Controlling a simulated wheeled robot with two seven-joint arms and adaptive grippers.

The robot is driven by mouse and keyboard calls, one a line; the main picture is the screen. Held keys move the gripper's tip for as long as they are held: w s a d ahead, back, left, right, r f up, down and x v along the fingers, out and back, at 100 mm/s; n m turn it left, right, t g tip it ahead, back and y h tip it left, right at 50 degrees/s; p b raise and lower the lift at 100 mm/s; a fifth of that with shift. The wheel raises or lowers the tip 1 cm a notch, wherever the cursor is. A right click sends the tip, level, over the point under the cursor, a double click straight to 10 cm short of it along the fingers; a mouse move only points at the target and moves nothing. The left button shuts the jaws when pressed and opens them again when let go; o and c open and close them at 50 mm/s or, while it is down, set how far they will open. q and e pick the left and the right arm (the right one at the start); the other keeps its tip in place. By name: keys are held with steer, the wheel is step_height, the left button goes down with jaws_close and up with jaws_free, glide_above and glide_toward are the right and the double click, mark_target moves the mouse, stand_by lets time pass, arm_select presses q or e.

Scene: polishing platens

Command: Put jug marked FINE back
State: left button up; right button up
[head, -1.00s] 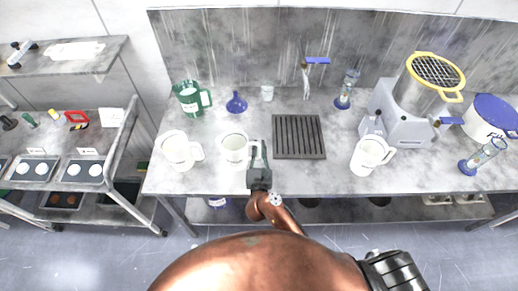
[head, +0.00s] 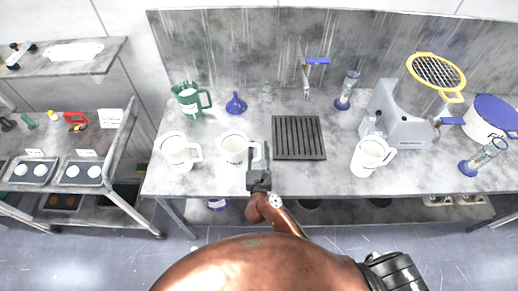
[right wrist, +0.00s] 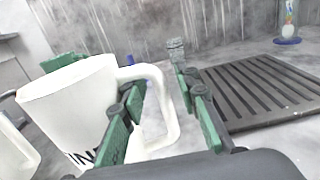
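The white jug (head: 233,152) with dark lettering stands upright on the bench, left of the black slotted grate. In the right wrist view the end of its marking, "INE", shows on the white jug (right wrist: 75,115); the first letter is hidden. My right gripper (head: 258,152) is at the jug's handle, on its right side. In the right wrist view the fingers of the right gripper (right wrist: 160,108) are apart, one inside the handle loop and one outside, with the handle's outer bar between them. My left gripper is not in view.
Another white jug (head: 176,153) stands close on the left, and a third white jug (head: 369,157) at the right. A green jug (head: 188,100) and blue funnel (head: 236,104) are behind. The slotted grate (head: 299,155) is right of the gripper, with nothing on it.

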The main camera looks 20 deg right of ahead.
steer(key=b+v, duration=0.1)
steer(key=v, duration=0.6)
steer(key=shift+s+a, duration=0.25)
steer(key=shift+a, duration=0.25)
steer(key=shift+f, duration=0.15)
